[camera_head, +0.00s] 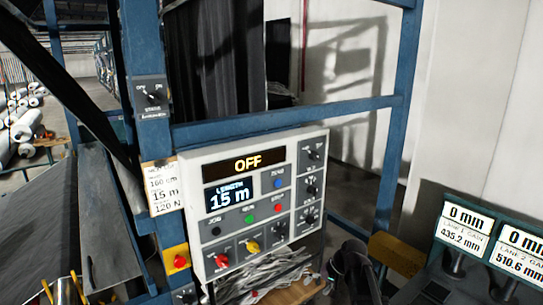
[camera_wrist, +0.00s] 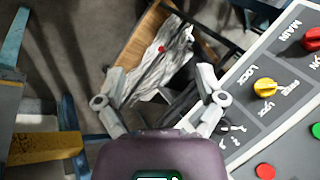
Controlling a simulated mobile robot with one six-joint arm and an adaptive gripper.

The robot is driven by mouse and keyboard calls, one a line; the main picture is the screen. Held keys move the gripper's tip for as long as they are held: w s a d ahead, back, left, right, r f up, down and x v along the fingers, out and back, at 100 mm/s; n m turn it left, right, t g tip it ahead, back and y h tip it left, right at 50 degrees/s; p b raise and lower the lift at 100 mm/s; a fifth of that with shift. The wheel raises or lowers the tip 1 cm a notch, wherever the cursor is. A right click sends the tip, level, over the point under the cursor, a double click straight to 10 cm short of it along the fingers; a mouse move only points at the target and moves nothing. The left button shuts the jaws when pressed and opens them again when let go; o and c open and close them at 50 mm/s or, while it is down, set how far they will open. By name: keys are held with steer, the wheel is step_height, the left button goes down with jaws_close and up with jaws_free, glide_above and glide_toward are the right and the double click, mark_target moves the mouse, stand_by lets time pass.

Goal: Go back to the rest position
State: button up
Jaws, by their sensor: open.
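My gripper (camera_wrist: 161,78) is open in the wrist view, its two grey fingers spread wide with nothing held between them. Beyond the fingers, lower down, a wooden-edged tray (camera_wrist: 150,31) holds crumpled grey-white material (camera_wrist: 160,65). The control panel (camera_wrist: 283,75) is to the right of the fingers, apart from them. In the head view the white control panel (camera_head: 307,141) shows OFF on its upper display and 15 m on its length display. The fingers cannot be made out in the head view.
Blue frame posts (camera_head: 143,60) and a crossbar (camera_head: 285,118) surround the panel. A yellow plate with a red knob (camera_head: 177,262) sits left of it. Gauge displays (camera_head: 464,229) stand at the right. Rolls (camera_head: 25,125) lie at far left. A yellow-brown bracket (camera_wrist: 40,148) is left of my gripper.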

steer(key=s+d+f+n+g+h+b, duration=0.1)
steer(key=s+d+f+h+b, duration=0.1)
steer(key=s+f+h+b, duration=0.4)
steer(key=s+f, duration=0.4)
steer(key=s, duration=0.3)
steer(key=shift+s+d+f+g+b, duration=0.3)
steer(key=shift+d+f+b, duration=0.05)
stand_by(0.3)
